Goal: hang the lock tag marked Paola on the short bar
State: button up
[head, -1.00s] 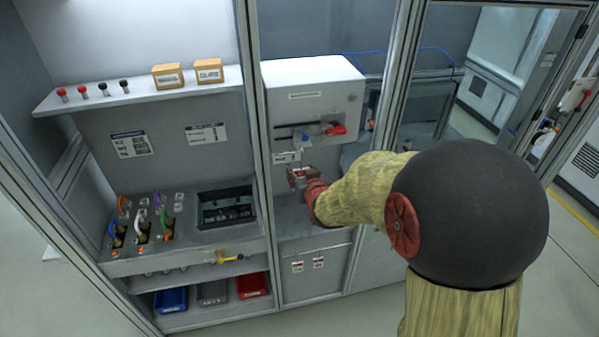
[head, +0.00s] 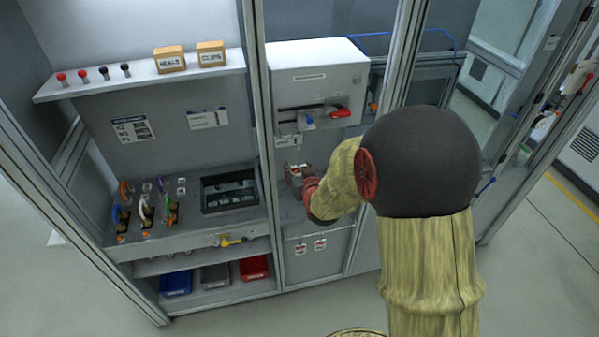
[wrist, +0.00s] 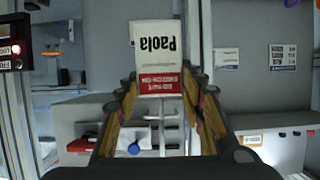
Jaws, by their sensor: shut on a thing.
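The lock tag marked Paola (wrist: 156,48) is white with a red band and reads upside down in the wrist view. My gripper (wrist: 163,84) is shut on its red-banded end. In the head view my gripper (head: 294,174) is in front of the middle bay, below the white cabinet box (head: 318,66); the tag is too small there to read. Pale metal rods (wrist: 168,112) show between my fingers, beyond the tag. I cannot tell which bar is the short one, or whether the tag touches any bar.
The box carries a red handle (head: 341,113) and a blue knob (head: 308,119). Frame posts (head: 258,130) stand on both sides of the bay. Two red-and-white tags (head: 300,248) are on the panel below. A bench with coloured cables (head: 145,208) is at left.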

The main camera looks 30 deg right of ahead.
jog(key=r+x, duration=0.2)
jog(key=x, duration=0.6)
jog(key=shift+w+d+f, duration=0.15)
jog(key=shift+w+f, duration=0.05)
jog(key=shift+w, duration=0.45)
dwell(0.3)
dwell(0.3)
jog(key=o, duration=1.4)
jog(key=v, duration=1.2)
